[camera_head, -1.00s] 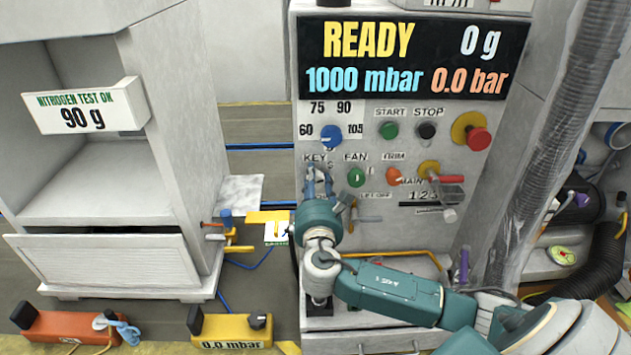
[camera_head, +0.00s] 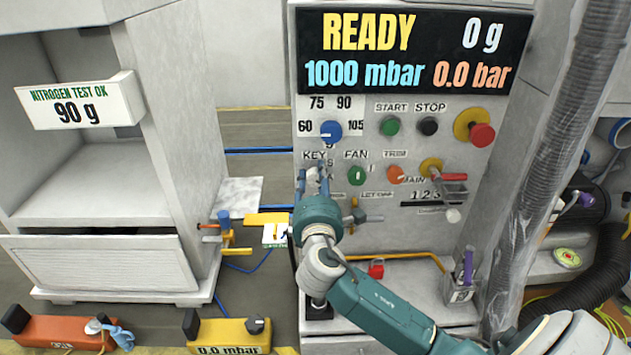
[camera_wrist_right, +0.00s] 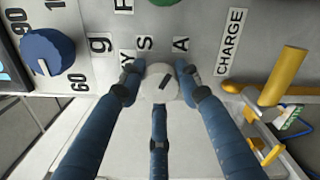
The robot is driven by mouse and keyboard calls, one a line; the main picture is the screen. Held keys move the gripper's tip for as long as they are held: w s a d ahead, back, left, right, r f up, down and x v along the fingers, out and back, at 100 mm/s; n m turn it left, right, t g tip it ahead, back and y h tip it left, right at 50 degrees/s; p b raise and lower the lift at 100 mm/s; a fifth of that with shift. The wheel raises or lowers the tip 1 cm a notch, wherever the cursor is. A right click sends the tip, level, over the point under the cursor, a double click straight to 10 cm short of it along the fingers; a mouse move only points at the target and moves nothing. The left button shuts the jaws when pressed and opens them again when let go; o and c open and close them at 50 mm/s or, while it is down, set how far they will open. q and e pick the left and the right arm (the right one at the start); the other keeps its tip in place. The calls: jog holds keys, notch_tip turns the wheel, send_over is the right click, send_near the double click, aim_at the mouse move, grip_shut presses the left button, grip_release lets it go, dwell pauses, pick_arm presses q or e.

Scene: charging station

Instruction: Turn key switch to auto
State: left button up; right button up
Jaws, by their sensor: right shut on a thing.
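The key switch (camera_wrist_right: 160,82) is a pale round knob with a dark slot in the right wrist view. The slot is tilted, its upper end leaning right toward the letter A (camera_wrist_right: 181,44); the letter S (camera_wrist_right: 145,43) is up and to the left. My right gripper (camera_wrist_right: 160,75) is shut on the knob, with blue fingers on both sides and a third finger below. In the head view my right gripper (camera_head: 312,183) is at the panel under the KEY label (camera_head: 314,155), and its wrist hides most of the switch. My left gripper is not in view.
The blue dial (camera_head: 331,131) is just above the gripper, and the green fan knob (camera_head: 357,175) is close to its right. A yellow handle (camera_head: 268,218) stands left of my wrist.

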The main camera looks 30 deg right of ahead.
jog(key=shift+a+f+m, duration=0.2)
jog(key=shift+f+m, duration=0.2)
jog(key=shift+m, duration=0.1)
jog(key=o, duration=1.1)
jog(key=shift+o, duration=0.3)
jog(key=shift+r, duration=0.15)
jog(key=shift+r, duration=0.1)
jog(key=v, duration=1.2)
